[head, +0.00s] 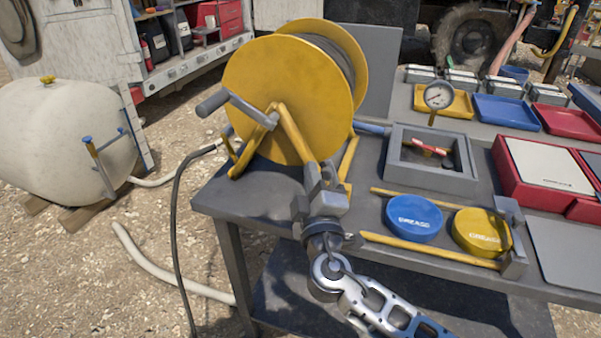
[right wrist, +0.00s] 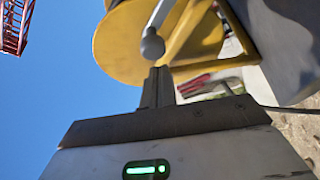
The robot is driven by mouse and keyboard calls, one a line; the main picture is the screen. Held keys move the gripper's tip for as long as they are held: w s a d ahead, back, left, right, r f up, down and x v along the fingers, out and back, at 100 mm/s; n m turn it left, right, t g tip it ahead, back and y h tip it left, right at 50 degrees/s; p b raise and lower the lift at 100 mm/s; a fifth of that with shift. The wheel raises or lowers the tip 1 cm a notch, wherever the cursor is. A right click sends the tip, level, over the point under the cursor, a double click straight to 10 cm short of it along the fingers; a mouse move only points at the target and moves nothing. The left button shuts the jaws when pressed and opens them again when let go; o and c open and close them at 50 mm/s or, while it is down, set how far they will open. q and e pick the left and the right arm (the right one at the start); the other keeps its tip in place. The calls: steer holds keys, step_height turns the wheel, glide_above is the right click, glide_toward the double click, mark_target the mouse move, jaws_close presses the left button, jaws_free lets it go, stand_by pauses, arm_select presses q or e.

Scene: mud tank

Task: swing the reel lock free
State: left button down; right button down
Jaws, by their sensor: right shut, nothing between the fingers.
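The yellow hose reel (head: 275,100) stands on the grey bench, held by a yellow tube frame (head: 298,135). A grey crank with a handle (head: 212,103) sticks out from its face to the left. I cannot clearly pick out the reel lock; my right gripper hides part of the frame's front right. My right gripper (head: 322,172) is shut and empty, close in front of the reel's lower right. In the right wrist view its shut fingers (right wrist: 157,84) point at the reel (right wrist: 125,45), just below a round grey end on a grey bar (right wrist: 152,46). Contact cannot be told. My left gripper is out of view.
Right of the gripper are a grey open box (head: 432,180), a blue lid (head: 413,217) and a yellow lid (head: 481,231) between yellow rails. A gauge (head: 438,96) stands behind the box. A dark hose (head: 177,210) hangs off the bench's left side.

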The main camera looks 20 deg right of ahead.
steer(key=shift+s+d+f, duration=0.15)
steer(key=shift+d+f, duration=0.05)
steer(key=shift+d, duration=0.15)
arm_select(q)
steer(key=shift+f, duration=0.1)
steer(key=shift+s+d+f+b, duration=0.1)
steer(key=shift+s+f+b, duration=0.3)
steer(key=shift+b, duration=0.95)
arm_select(e)
steer(key=shift+s+d+m, duration=0.15)
steer(key=shift+d+m, duration=0.1)
steer(key=shift+m, duration=0.25)
